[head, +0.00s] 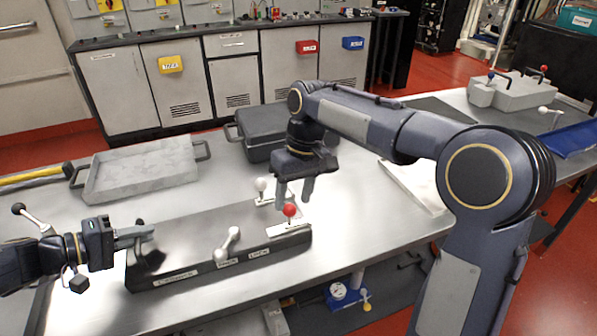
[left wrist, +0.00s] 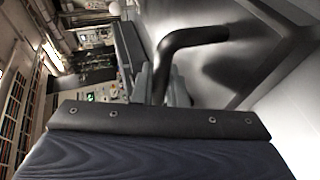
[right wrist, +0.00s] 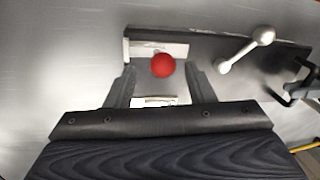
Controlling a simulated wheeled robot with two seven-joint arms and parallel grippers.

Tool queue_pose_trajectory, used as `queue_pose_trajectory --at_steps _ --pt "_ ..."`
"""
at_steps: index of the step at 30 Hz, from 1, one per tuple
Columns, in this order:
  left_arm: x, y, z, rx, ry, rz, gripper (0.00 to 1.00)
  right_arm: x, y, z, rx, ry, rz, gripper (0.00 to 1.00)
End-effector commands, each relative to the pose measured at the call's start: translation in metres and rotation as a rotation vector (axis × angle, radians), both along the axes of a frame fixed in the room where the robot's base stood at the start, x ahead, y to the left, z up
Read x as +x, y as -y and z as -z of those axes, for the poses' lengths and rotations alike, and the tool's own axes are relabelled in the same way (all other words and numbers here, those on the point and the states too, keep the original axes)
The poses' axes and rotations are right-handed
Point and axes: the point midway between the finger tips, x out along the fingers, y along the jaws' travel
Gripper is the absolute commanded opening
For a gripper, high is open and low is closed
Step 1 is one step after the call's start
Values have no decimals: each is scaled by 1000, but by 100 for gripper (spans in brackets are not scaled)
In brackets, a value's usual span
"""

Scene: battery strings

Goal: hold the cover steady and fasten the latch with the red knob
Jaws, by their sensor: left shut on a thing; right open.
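The grey cover (head: 195,244) lies on the table as a long low box with a black labelled front edge. My left gripper (head: 146,236) is shut on the black handle at the cover's left end; the handle (left wrist: 190,40) shows between the fingers in the left wrist view. The latch with the red knob (head: 289,211) sits at the cover's right end. My right gripper (head: 294,196) is open just above it; in the right wrist view the red knob (right wrist: 163,65) shows between the two fingertips, apart from both. Contact with the knob is not visible.
A silver-knobbed lever (head: 229,243) stands mid-cover, and a white-knobbed latch (head: 262,186) is at the back edge. A grey tray (head: 140,168) and a dark case (head: 258,135) lie behind. A white sheet-like item (head: 412,186) lies to the right.

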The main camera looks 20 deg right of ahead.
Motion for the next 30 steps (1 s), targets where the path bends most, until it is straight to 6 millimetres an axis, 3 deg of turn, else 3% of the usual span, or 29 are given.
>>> queue_pose_trajectory --at_steps 1,9,15,23,24,28,30 --pt "-3 -2 11 15 -18 -1 0 1 2 -11 1 6 1 49" --pt "-3 -2 11 15 -18 -1 0 2 12 -60 1 5 0 49" --pt "-3 -2 11 15 -18 -1 0 2 15 -74 0 2 0 49" --pt "-2 -2 11 15 -18 -1 0 1 15 -75 0 1 0 49" --pt "-3 -2 11 14 -18 -1 18 1 15 -75 0 1 0 49" --pt "-2 -2 9 11 -15 0 35 1 15 -75 0 1 0 49" --pt "-2 -1 8 11 -13 1 38 1 15 -75 0 1 0 49"
